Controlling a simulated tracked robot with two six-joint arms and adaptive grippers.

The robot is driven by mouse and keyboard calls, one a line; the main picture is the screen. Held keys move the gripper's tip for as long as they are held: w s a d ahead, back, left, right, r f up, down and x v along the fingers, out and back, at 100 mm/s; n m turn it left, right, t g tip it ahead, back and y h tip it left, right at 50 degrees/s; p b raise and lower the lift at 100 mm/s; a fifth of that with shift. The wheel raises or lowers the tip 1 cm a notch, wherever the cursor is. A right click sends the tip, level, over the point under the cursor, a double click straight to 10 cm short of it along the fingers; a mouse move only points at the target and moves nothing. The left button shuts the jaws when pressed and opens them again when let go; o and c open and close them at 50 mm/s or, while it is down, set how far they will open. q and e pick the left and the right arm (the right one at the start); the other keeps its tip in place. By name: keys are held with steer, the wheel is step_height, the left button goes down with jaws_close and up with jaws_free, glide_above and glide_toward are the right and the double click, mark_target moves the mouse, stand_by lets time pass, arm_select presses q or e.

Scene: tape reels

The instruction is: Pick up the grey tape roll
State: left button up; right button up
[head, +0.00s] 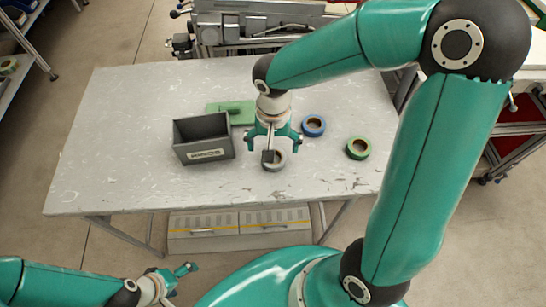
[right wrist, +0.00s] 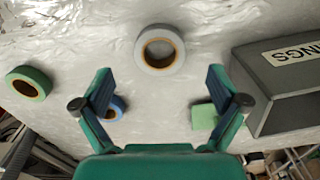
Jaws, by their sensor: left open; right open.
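The grey tape roll (head: 276,168) lies flat on the table, just below my right gripper (head: 273,143) in the head view, which partly hides it. In the right wrist view the whole roll (right wrist: 141,50) shows, with its brown inner core, above and between the two open fingers. My right gripper (right wrist: 160,83) is open and empty, pointing down, with the roll apart from both fingers. My left gripper (head: 183,281) is open and empty, low at the left, off the front of the table.
A grey labelled bin (head: 203,143) stands left of the roll, with a flat green object (head: 232,110) behind it. A blue tape roll (head: 314,133) and a green tape roll (head: 358,155) lie to the right. The table's (head: 110,150) left side is clear.

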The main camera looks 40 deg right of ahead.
step_height(320, 180, down, 5)
steer(key=shift+f+p, duration=0.1)
steer(key=shift+p, duration=0.2)
steer(key=c, duration=1.2)
steer(key=shift+r, duration=0.2)
